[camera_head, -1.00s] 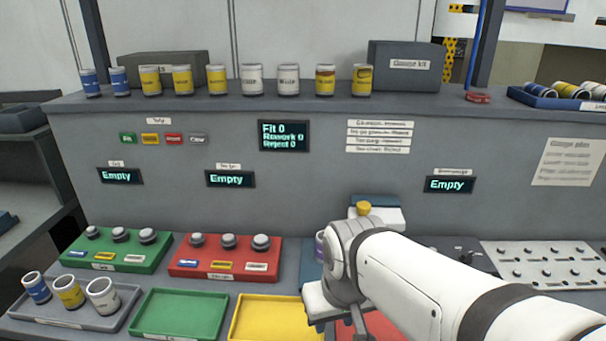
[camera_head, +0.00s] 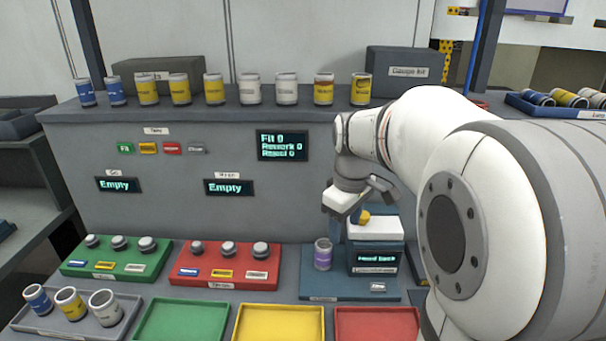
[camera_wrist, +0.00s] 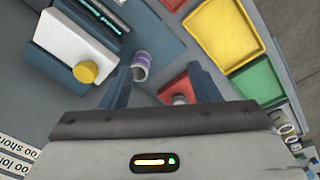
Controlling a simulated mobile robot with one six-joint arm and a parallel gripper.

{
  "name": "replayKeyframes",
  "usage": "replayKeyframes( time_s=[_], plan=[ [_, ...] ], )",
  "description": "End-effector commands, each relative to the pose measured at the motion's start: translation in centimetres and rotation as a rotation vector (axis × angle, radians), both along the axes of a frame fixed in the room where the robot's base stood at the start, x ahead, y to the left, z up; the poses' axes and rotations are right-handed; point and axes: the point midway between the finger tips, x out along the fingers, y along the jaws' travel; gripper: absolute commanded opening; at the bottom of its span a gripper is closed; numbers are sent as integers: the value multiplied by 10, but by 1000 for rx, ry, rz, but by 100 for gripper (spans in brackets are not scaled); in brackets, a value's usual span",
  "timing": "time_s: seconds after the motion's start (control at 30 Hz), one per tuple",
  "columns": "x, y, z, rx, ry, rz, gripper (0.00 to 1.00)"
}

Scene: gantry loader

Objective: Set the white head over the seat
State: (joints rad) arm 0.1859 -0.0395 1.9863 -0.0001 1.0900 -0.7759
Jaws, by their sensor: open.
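The white head (camera_head: 378,230) is a block with a yellow knob (camera_head: 364,216), on a dark body with a lit display, at the right of a blue base plate (camera_head: 320,290). A purple-banded can (camera_head: 323,256) stands upright on the plate, left of the head. I cannot make out a separate seat; the can may hide it. My gripper (camera_wrist: 160,88) is open and empty, above the station close to the knob. In the wrist view the white head (camera_wrist: 72,45) and its knob (camera_wrist: 86,72) lie left of the left finger, outside the jaws; the can (camera_wrist: 141,66) shows between the fingers.
Green (camera_head: 182,322), yellow (camera_head: 278,324) and red (camera_head: 376,325) trays lie in front. Green and red gauge blocks (camera_head: 226,277) stand left of the station. A rear shelf (camera_head: 230,115) carries a row of cans and a gauge kit box (camera_head: 404,72).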

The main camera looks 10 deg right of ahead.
Motion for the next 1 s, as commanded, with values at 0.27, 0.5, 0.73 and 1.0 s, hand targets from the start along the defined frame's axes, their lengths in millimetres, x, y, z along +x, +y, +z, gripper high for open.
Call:
replayKeyframes(
  time_s=[0.27, 0.5, 0.73, 1.0],
  plan=[
    [87, -70, 20, -10, 86, 370, 56],
    [108, -92, 15, -5, 108, 495, 56],
    [108, -92, -16, -3, 111, 501, 56],
    [108, -91, -53, -5, 108, 501, 56]
  ],
)
